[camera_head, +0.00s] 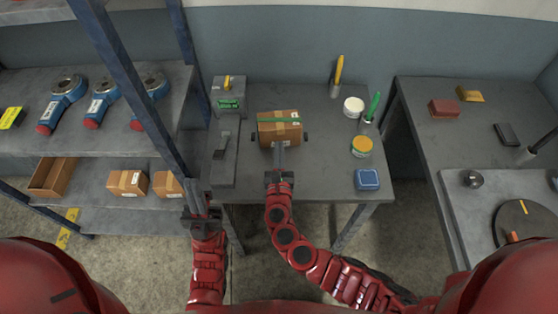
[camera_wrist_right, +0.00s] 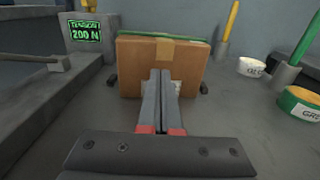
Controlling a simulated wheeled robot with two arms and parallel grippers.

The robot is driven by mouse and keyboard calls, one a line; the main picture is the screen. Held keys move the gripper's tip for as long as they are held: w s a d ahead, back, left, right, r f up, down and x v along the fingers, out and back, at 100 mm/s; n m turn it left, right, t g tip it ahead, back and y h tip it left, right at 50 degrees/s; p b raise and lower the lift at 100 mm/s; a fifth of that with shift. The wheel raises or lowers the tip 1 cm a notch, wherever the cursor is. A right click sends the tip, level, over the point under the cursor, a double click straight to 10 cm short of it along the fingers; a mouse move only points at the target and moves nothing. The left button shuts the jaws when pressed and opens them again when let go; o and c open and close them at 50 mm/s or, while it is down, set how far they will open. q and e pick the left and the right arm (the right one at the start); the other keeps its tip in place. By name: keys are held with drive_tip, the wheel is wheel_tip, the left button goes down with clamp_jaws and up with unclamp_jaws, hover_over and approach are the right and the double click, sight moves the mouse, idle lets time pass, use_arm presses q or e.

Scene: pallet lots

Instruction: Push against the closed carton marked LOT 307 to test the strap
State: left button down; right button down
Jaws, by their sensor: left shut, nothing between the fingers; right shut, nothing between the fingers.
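A closed brown carton (camera_head: 267,133) with a green strap across its top sits on the middle table. Its front face fills the middle of the right wrist view (camera_wrist_right: 134,64). A pale label there is mostly hidden behind my fingers, and I cannot read a lot number. My right gripper (camera_head: 279,148) is shut and empty, its fingertips at the carton's front face; I cannot tell if they press on it. The fingertips also show in the right wrist view (camera_wrist_right: 160,74). My left gripper (camera_head: 195,188) is shut and empty, left of the table near the shelf.
A grey tensioner box (camera_head: 230,104) reads TENSION 200 N in the right wrist view. A grey lever unit (camera_head: 224,158) stands left of the carton. Tubs (camera_head: 361,147), a blue box (camera_head: 367,180) and upright tools stand right. The shelf post (camera_head: 130,85) is close to my left arm.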

drive_tip(key=shift+w, duration=0.4)
drive_tip(key=shift+w, duration=0.45)
idle(0.9)
drive_tip(key=shift+s, duration=4)
drive_tip(key=shift+s, duration=0.1)
